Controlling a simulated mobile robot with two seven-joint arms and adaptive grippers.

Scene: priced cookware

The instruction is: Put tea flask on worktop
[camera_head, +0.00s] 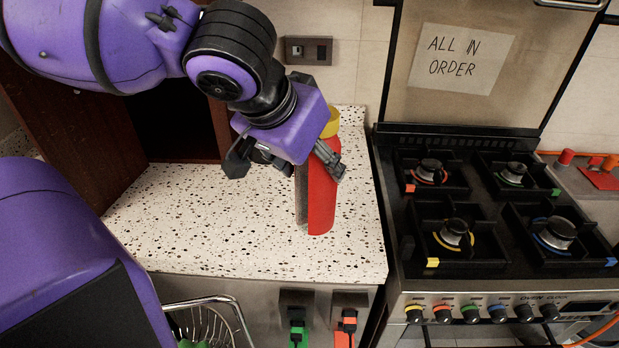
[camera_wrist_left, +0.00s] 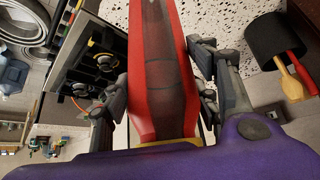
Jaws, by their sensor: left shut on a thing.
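The tea flask (camera_head: 322,200) is red with a yellow cap and a dark grey panel along its side. It is upright over the speckled worktop (camera_head: 220,225), close to the worktop's right side. Its base looks at or just above the surface; I cannot tell which. My left gripper (camera_head: 292,163) is shut on the flask's upper body, covering part of it. In the left wrist view the flask (camera_wrist_left: 165,75) lies between both fingers. My right gripper is not in view.
A black gas stove (camera_head: 480,205) with several burners stands right of the worktop. A dark wooden cabinet (camera_head: 105,120) is at the back left. A wire rack (camera_head: 215,310) is below the front edge. The worktop left of the flask is clear.

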